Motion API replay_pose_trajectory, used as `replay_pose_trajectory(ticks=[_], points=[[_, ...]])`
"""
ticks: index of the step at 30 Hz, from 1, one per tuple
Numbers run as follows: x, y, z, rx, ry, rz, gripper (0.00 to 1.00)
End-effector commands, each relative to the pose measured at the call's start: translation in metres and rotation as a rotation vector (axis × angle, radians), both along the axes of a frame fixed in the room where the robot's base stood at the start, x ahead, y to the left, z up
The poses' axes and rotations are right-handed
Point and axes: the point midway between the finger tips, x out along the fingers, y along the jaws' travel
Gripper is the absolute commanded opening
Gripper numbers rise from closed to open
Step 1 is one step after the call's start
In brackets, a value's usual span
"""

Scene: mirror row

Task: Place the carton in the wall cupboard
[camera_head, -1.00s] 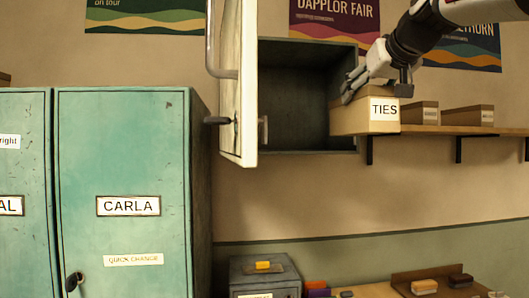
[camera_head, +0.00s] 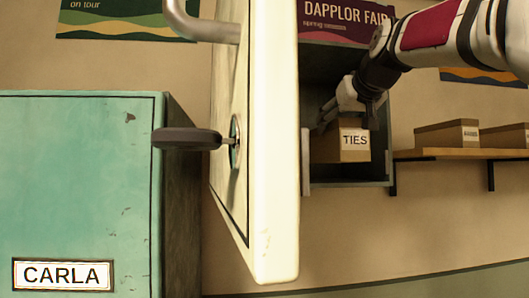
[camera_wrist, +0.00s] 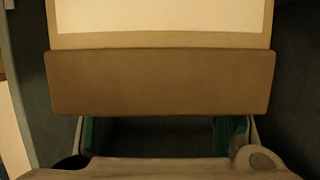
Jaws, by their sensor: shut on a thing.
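The carton (camera_head: 325,149) is a tan box with a white label reading TIES. In the head view it is inside the opening of the dark grey-green wall cupboard (camera_head: 376,174), close to the cupboard's floor. I cannot tell whether it touches the floor. My gripper (camera_head: 345,106) is shut on the carton from above. In the wrist view the carton (camera_wrist: 160,82) fills the middle, with dark cupboard walls on both sides. The cream cupboard door (camera_head: 277,120) stands open at the left and hides part of the opening.
A wooden shelf (camera_head: 440,154) on brackets, right of the cupboard, bears cartons (camera_head: 445,133). A green locker (camera_head: 80,190) labelled CARLA stands at the left. The door's handle (camera_head: 190,139) sticks out toward the locker.

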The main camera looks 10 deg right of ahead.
Motion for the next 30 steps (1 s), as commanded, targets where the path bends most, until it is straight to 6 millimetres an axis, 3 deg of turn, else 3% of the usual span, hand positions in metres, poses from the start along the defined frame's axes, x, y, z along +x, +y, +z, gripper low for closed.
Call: replay_pose_trajectory(ticks=[9, 15, 20, 30], points=[[0.056, 0.054, -0.006, -0.001, 0.000, 0.004, 0.21], [0.079, 0.073, -0.009, 0.000, -0.002, 0.002, 0.21], [0.083, 0.077, -0.013, 0.000, -0.001, 0.001, 0.21], [0.082, 0.076, -0.043, 0.000, -0.002, 0.000, 0.21]])
